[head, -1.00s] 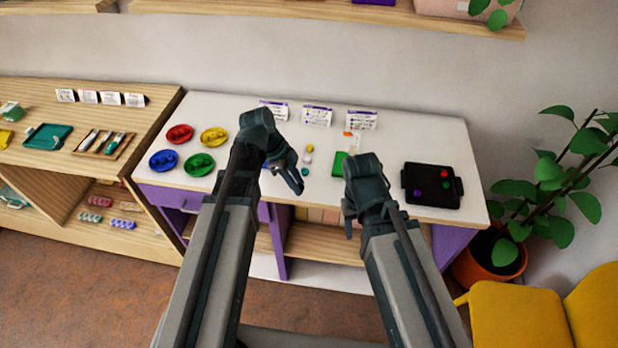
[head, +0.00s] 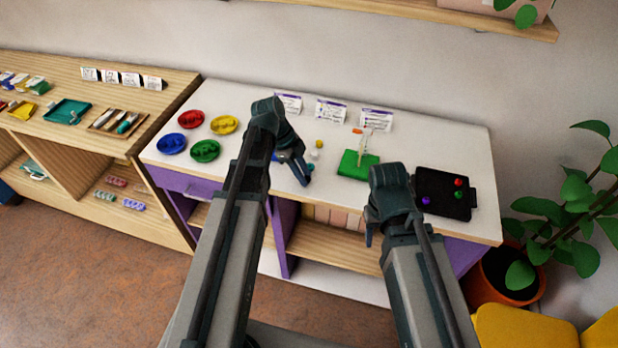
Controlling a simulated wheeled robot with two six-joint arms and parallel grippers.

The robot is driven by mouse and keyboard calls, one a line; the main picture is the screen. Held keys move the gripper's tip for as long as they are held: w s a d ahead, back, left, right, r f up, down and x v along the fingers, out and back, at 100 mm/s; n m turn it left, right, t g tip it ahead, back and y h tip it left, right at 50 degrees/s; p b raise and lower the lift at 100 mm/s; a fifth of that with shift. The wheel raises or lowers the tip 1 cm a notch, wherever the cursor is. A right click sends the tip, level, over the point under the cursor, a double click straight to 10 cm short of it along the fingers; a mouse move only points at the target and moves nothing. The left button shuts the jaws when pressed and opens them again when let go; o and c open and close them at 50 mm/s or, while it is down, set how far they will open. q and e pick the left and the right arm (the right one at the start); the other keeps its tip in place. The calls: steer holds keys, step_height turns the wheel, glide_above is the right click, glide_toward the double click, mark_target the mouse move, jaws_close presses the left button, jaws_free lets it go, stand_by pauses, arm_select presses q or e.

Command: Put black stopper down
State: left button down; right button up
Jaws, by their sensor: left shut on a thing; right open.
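My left gripper (head: 302,178) is over the front part of the white table (head: 440,145). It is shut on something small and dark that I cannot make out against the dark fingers. I cannot tell the black stopper apart from the gripper, and it does not show clearly anywhere else. My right gripper (head: 370,236) is open, pointing down in front of the table's front edge. A green board (head: 350,167) with a pale upright post (head: 364,146) stands on the table between the two grippers, farther back.
A black tray (head: 436,180) at the right holds a red, a green and a purple bead. A yellow bead (head: 319,144) and a white bead (head: 314,155) lie left of the green board. Coloured dishes (head: 205,151) stand at the left. Cards (head: 331,110) line the back.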

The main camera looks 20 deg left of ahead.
arm_select(q)
steer(key=shift+a+r, duration=0.1)
steer(key=shift+a, duration=0.15)
steer(key=shift+d, duration=0.1)
steer(key=c, duration=0.6)
jaws_free()
